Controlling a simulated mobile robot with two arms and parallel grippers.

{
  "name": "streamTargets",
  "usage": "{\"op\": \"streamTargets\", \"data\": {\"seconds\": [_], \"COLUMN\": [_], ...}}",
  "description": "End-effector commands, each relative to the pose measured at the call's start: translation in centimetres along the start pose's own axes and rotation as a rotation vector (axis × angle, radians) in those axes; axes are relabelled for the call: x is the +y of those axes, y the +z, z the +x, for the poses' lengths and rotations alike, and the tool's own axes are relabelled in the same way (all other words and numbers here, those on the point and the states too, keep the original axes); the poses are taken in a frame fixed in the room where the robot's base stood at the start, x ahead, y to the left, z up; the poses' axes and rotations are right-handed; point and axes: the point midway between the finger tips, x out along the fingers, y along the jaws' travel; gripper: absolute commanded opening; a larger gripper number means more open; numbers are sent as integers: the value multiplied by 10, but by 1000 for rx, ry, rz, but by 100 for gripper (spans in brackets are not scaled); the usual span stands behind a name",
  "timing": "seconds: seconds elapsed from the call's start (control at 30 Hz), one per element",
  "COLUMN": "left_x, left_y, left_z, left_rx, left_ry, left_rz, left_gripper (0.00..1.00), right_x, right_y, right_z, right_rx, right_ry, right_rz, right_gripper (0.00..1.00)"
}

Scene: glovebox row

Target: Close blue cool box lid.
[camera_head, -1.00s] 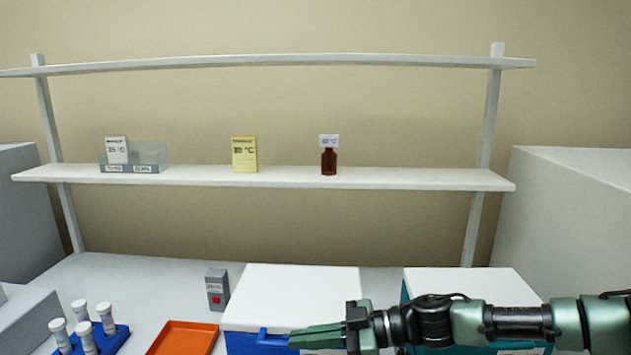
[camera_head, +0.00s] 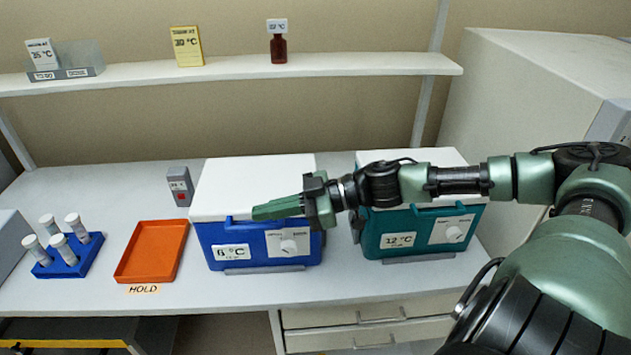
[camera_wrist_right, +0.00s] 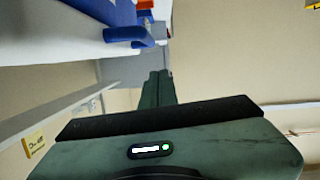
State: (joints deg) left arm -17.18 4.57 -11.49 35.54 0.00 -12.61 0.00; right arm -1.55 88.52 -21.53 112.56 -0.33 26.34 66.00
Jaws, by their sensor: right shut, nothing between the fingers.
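The blue cool box (camera_head: 222,246) stands on the bench with its white lid (camera_head: 250,180) lying flat on top, down on the body as far as I can see. A label with a °C reading and a dial panel show on its front. My right gripper (camera_head: 256,212) is shut and empty, in front of the lid's front edge in the head view and hiding part of the box's upper front. In the wrist view its shut fingers (camera_wrist_right: 158,88) point toward the box, whose blue part (camera_wrist_right: 128,37) and white lid (camera_wrist_right: 50,35) show at upper left. My left gripper is not in view.
A teal cool box (camera_head: 375,240) with a white lid stands to the right. An orange tray (camera_head: 152,252) marked HOLD, a blue rack (camera_head: 70,262) of white-capped tubes and a grey device (camera_head: 180,187) are to the left. A shelf (camera_head: 340,67) runs behind.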

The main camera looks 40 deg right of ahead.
Motion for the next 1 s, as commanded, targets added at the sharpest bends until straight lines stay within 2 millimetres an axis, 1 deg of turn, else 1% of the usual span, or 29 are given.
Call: {"op": "streamTargets", "data": {"seconds": [0.03,0.1,0.3,0.47,0.53,0.73,0.9,1.0], "left_x": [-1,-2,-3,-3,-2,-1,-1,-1], "left_y": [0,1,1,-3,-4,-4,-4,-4], "left_z": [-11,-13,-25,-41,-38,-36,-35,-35], "left_rx": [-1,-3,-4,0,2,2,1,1], "left_ry": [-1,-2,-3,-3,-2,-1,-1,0], "left_rz": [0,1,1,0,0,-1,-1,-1], "left_gripper": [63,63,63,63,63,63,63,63], "right_x": [0,-1,0,1,0,0,-1,-1], "right_y": [-6,-3,-5,-9,-5,-3,-4,-5], "right_z": [-6,-12,-28,-52,-62,-88,-100,-101], "right_rx": [-5,-8,-4,0,-1,1,5,5], "right_ry": [-3,-8,0,2,0,1,2,2], "right_rz": [4,6,2,-2,-4,-4,-3,-3], "right_gripper": [0,0,0,0,0,0,0,0]}}
